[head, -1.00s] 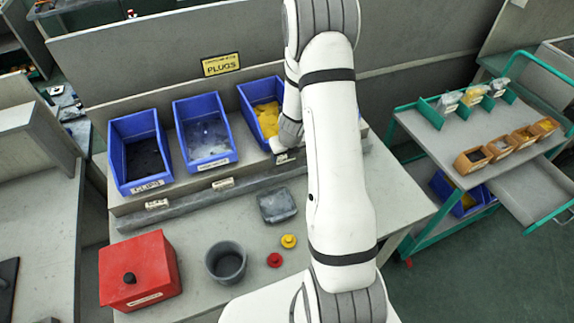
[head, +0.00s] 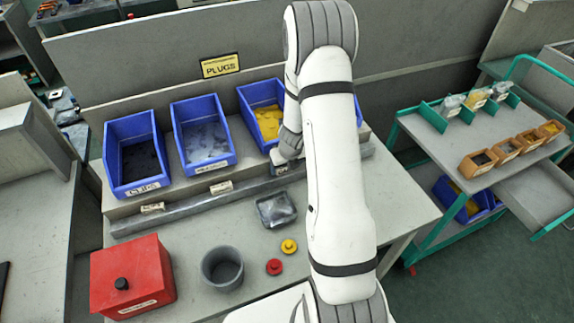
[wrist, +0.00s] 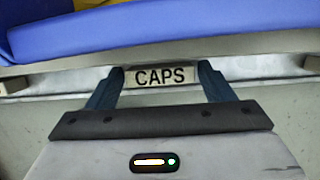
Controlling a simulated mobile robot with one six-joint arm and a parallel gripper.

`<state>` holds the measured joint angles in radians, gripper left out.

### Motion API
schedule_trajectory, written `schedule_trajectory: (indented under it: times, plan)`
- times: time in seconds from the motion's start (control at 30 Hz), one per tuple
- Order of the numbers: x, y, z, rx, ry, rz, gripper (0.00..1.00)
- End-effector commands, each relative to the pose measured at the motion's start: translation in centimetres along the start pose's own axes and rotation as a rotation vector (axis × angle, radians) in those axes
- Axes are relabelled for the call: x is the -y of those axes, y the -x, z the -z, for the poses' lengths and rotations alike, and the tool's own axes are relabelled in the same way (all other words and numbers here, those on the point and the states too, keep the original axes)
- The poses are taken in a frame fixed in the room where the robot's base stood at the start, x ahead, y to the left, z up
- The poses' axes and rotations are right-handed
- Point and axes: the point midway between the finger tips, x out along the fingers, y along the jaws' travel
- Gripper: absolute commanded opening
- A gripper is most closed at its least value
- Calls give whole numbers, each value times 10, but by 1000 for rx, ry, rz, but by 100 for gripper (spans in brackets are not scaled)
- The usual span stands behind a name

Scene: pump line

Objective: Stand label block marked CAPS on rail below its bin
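The label block marked CAPS (wrist: 160,77) sits between the fingertips of my gripper (wrist: 160,80) in the wrist view. The fingers meet its two ends and its lettering is upright, facing the camera. It is at the rail (head: 245,192), in front of the blue bin with yellow parts (head: 266,122), which also shows above it in the wrist view (wrist: 160,32). Whether the block's underside touches the rail is hard to tell. In the head view my arm partly hides this bin and the gripper area.
Two label blocks stand along the rail, one left (head: 152,207) and one in the middle (head: 222,187). Two more blue bins (head: 135,150) (head: 203,133) stand left. A grey tray (head: 276,209), grey cup (head: 222,268), red box (head: 132,277) and red and yellow knobs (head: 274,267) (head: 289,246) lie in front.

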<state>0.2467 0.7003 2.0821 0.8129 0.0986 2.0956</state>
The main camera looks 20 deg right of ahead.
Motion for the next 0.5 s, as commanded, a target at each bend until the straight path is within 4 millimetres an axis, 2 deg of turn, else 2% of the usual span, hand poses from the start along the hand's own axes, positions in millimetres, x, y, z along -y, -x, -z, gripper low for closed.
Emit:
schedule_trajectory:
  times: [0.1, 0.37, 0.5]
  plan:
    - [0, 0, 0, 0, -1, 0, 84]
    - [0, 2, 0, 0, -1, 0, 84]
    - [1, 17, -2, 1, -3, 0, 84]
